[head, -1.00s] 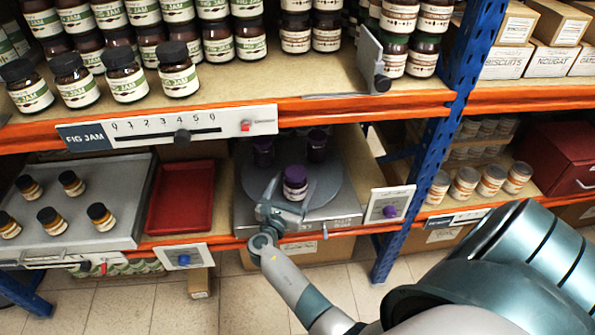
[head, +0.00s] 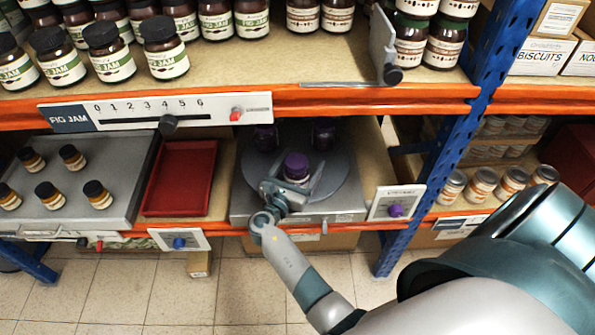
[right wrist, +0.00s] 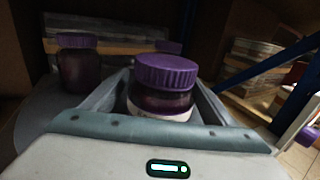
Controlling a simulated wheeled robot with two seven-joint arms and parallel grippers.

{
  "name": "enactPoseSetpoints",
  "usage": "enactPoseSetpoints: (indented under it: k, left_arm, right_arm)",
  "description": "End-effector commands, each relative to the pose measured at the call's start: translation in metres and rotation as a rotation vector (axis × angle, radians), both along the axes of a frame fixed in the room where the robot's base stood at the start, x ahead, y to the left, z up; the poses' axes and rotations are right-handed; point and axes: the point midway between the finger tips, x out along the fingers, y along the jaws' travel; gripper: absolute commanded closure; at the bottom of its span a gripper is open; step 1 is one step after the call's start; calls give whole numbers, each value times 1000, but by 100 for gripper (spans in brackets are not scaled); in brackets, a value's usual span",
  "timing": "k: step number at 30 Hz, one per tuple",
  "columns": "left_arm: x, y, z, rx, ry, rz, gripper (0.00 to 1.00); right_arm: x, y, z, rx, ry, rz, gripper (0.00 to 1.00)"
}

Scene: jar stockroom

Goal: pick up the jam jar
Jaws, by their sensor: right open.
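The nearest purple-lidded jar (head: 296,163) stands upright near the front of a round grey turntable (head: 336,194) on the lower shelf. It has a dark body and a pale label in the right wrist view (right wrist: 163,82). My right gripper (head: 294,180) is open, with one finger on each side of this jar; I cannot tell whether they touch it. The gripper hides the jar's lower part. Two more purple-lidded jars, one at back left (head: 265,137) and one at back right (head: 323,134), stand behind it. My left gripper is not in view.
The orange-edged upper shelf (head: 290,100) with fig jam jars (head: 165,47) overhangs the turntable. A blue post (head: 450,150) stands to the right. An empty red tray (head: 182,178) and a grey tray (head: 120,150) with small black-lidded jars lie to the left.

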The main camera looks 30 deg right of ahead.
Motion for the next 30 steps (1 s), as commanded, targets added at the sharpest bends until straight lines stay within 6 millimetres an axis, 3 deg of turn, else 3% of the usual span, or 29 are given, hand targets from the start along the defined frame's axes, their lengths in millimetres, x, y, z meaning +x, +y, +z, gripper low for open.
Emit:
enactPoseSetpoints:
  k: [5, 12, 15, 23, 30]
  left_arm:
    - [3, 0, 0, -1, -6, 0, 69]
    - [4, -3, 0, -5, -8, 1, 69]
    - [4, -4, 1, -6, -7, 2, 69]
    - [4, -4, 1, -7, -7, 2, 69]
    - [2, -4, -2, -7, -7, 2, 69]
  right_arm:
    - [0, 0, 0, 0, 0, 0, 21]
    - [0, 0, 0, 0, 0, 0, 76]
    - [1, 0, 2, -2, -2, 0, 93]
    - [1, 0, 3, -2, -2, 0, 93]
    - [1, 0, 21, -2, -5, 0, 93]
